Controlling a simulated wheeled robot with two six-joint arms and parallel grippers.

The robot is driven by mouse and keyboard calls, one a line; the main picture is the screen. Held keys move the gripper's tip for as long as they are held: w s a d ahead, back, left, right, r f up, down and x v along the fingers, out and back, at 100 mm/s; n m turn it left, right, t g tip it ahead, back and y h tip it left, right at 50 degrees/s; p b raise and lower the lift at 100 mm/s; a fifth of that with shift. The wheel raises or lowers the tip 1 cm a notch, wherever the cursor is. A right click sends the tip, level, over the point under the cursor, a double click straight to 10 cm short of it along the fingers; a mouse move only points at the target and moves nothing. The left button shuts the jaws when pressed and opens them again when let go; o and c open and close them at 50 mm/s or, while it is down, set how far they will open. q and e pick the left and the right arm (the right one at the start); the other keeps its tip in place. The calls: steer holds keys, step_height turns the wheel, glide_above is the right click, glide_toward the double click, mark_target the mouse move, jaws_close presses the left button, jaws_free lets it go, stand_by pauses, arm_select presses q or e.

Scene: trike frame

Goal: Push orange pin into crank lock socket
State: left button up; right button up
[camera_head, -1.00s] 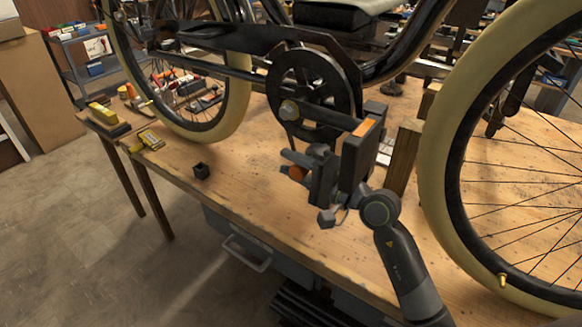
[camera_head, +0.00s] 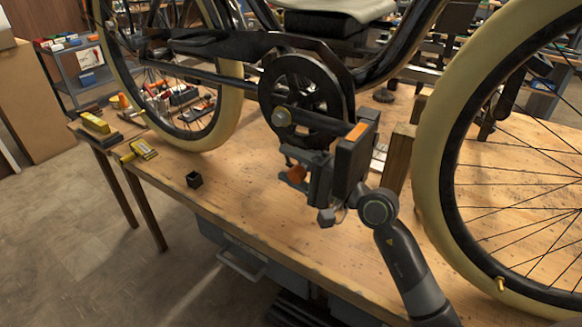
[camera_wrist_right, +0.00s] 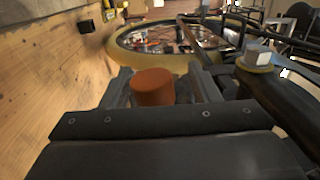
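The orange pin (camera_head: 296,174) is between the fingers of my right gripper (camera_head: 292,169), which is shut on it, above the workbench. The pin also shows as a short orange cylinder (camera_wrist_right: 153,87) in the right wrist view. The black crank wheel (camera_head: 307,98) with its round metal hub bolt (camera_head: 281,117) is just above and behind the gripper. The bolt (camera_wrist_right: 258,55) shows at the right of the wrist view, beside the right finger. I cannot clearly make out the lock socket; the gripper covers the lower crank. My left gripper is not in view.
The wooden workbench (camera_head: 250,195) lies below, with a small black hollow block (camera_head: 194,180) on it. A cream-tyred wheel (camera_head: 437,170) stands close right of my arm, another (camera_head: 232,105) at left. A wooden post (camera_head: 398,160) stands behind the wrist.

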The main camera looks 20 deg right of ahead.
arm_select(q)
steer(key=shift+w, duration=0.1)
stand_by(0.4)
arm_select(e)
steer(key=shift+s+d+f, duration=0.15)
steer(key=shift+s+d, duration=0.1)
arm_select(q)
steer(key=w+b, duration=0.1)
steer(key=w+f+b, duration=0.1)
steer(key=b, duration=0.1)
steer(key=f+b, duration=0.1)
steer(key=b, duration=0.1)
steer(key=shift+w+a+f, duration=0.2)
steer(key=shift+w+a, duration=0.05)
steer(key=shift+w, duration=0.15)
arm_select(e)
steer(key=r+v, duration=0.1)
steer(key=v, duration=1.5)
steer(key=shift+s+d+f, duration=0.2)
steer(key=shift+s+f, duration=0.15)
steer(key=shift+f, duration=0.05)
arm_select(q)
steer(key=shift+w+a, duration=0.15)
